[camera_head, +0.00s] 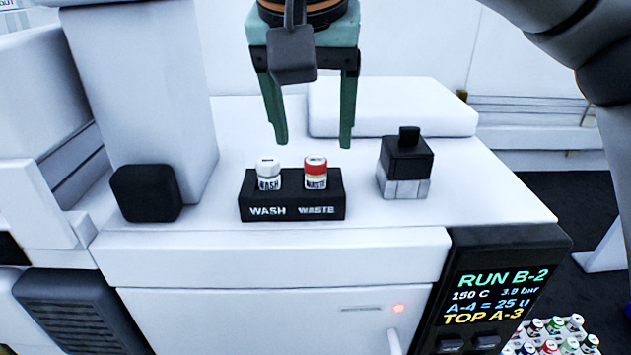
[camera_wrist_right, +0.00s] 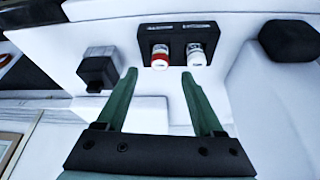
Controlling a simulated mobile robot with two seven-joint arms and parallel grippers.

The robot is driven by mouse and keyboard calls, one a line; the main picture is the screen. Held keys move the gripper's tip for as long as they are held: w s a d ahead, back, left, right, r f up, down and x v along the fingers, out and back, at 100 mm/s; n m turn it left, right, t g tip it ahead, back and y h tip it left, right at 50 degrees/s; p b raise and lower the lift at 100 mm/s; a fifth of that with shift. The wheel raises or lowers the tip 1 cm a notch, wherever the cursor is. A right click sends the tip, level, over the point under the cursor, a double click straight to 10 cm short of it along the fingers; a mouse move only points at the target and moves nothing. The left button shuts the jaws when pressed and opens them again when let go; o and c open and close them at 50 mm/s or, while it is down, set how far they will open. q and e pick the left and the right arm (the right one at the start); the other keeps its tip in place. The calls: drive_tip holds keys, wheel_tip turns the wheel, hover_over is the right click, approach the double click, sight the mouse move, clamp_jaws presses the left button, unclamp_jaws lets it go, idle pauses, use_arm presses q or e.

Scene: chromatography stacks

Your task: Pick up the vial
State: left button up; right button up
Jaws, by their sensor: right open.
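In the right wrist view the red-capped vial (camera_wrist_right: 161,56) and the white-capped vial (camera_wrist_right: 196,55) show ahead of the fingertips. My right gripper (camera_head: 314,143) has green fingers, open and empty, above and behind the holder. It also shows in the right wrist view (camera_wrist_right: 158,72), its fingers apart with nothing between them. My left gripper is not in view.
A black-topped block (camera_head: 405,165) stands right of the holder. A tall white housing with a black knob (camera_head: 146,193) stands at left. A raised white slab (camera_head: 393,107) lies behind. A display (camera_head: 500,295) reads RUN B-2 and TOP A-3. Several vials (camera_head: 552,338) sit at the lower right.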

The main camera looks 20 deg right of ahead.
sight(316, 160)
drive_tip(key=x, duration=0.4)
drive_tip(key=shift+f, duration=0.25)
drive_tip(key=shift+c, duration=0.2)
clamp_jaws()
